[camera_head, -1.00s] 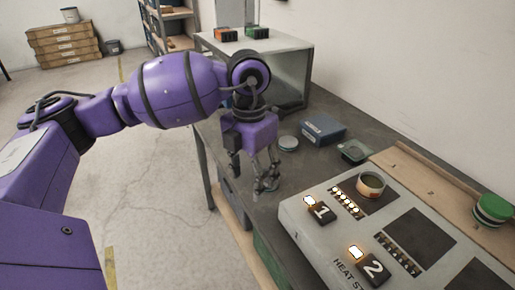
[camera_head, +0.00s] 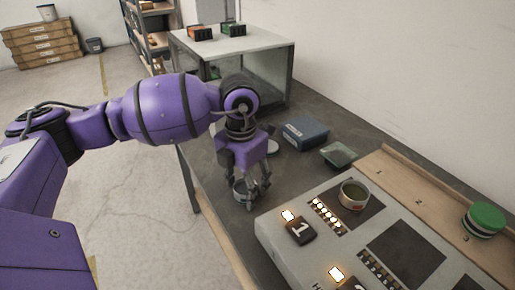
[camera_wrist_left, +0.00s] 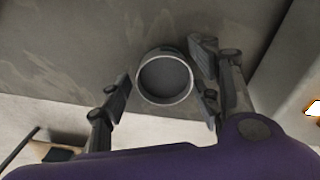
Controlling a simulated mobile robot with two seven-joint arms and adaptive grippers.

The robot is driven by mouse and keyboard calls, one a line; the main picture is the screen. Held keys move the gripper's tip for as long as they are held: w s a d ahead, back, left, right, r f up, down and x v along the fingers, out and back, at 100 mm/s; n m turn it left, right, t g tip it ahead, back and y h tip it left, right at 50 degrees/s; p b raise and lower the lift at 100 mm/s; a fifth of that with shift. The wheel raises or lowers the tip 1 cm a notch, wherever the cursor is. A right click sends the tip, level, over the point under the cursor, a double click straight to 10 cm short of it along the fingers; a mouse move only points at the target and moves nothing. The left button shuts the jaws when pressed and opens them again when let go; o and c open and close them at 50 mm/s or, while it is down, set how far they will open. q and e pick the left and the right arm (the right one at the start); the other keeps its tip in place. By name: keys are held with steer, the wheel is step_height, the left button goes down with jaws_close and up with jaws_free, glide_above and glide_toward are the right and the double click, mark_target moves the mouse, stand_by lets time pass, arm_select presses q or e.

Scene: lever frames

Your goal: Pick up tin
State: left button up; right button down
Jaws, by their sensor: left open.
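A small open grey metal tin (camera_head: 242,194) stands on the dark bench near its front edge. In the left wrist view the tin (camera_wrist_left: 165,78) shows from above as a pale round rim with a dark, empty-looking inside. My left gripper (camera_head: 251,193) is open, pointing down, with its fingers on either side of the tin. In the left wrist view the gripper (camera_wrist_left: 166,92) has a gap between each finger and the tin's wall. The fingers partly hide the tin in the head view. My right gripper is not in view.
A heating station (camera_head: 282,246) with lit switches stands right of the gripper, with another open tin (camera_head: 354,197) on it. A green-lidded tin (camera_head: 484,221) is on a wooden board.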

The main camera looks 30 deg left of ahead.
arm_select(q)
steer(key=shift+f, duration=0.2)
steer(key=shift+c, duration=0.4)
steer(key=c, duration=1.1)
steer(key=shift+c, duration=0.2)
steer(key=shift+r, duration=0.2)
